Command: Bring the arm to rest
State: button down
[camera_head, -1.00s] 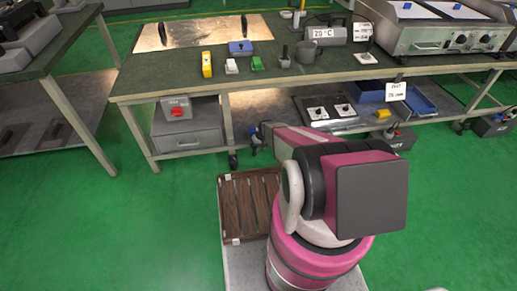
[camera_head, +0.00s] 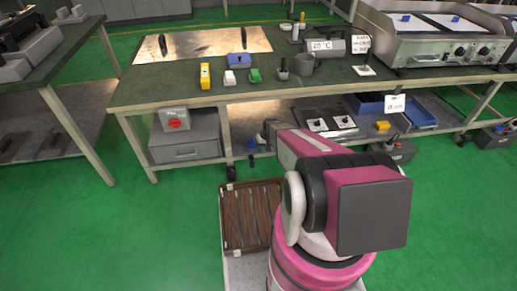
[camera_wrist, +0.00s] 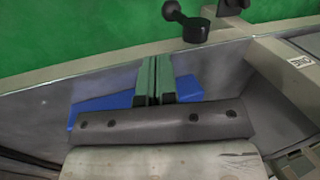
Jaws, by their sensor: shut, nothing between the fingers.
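My arm is folded in front of my body in the head view, its pink and white links over my base. Its far end reaches up and left toward the lower shelf of the workbench, and the fingertips are too small to make out there. In the wrist view, my gripper (camera_wrist: 153,80) shows two greenish fingers pressed together with nothing between them. A blue thing (camera_wrist: 95,106) lies behind the fingers on a grey surface; I cannot tell whether they touch.
A grey drawer unit (camera_head: 186,141) is underneath. Another bench (camera_head: 75,42) stands left. Green floor is open on both sides.

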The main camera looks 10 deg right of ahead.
jog(key=s+r+h, duration=0.1)
jog(key=s+r, duration=0.6)
jog(key=r, duration=0.4)
jog(key=s+r+m+h, duration=0.1)
jog(key=s+r, duration=0.6)
jog(key=r, duration=0.4)
jog(key=s+r+h, duration=0.1)
jog(key=s+r, duration=0.7)
jog(key=r, duration=0.4)
jog(key=shift+m+t, duration=0.3)
jog(key=shift+t, duration=0.1)
